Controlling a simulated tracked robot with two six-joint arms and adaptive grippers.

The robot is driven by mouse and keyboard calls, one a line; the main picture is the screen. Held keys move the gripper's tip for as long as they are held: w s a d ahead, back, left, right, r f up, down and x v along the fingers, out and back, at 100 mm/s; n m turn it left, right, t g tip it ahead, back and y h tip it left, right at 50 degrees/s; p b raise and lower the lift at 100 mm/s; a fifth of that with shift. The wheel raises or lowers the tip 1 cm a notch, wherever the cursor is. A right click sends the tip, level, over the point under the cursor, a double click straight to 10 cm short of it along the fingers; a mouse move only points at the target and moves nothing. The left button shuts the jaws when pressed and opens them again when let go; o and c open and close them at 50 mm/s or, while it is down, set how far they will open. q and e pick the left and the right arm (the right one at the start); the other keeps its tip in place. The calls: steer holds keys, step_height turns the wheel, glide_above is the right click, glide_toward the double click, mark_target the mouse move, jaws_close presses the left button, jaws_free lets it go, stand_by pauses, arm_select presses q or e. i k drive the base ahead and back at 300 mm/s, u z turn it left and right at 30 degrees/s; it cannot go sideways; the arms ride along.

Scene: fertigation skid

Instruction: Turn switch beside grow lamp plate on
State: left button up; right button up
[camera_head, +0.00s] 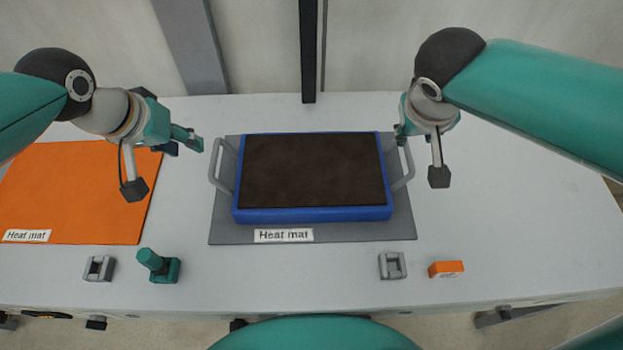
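No plate labelled as a grow lamp shows; both the grey mat (313,228) and the orange mat (74,190) have labels reading "Heat mat". In front of them are a grey rocker switch (99,268), a teal knob-like lever on a block (158,266), another grey rocker switch (393,265) and a small orange block (446,269). I cannot tell whether any is on. My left gripper (187,142) is above the table, between the two mats. My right gripper (402,132) is at the right handle of the blue tray; its fingers are mostly hidden. Neither gripper's opening can be made out.
A blue tray (313,214) with dark brown filling and grey handles at both ends lies on the grey mat. A dark post (309,55) stands behind the table. The table's right side (520,210) is clear.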

mark_target(504, 310)
steer(key=k, duration=1)
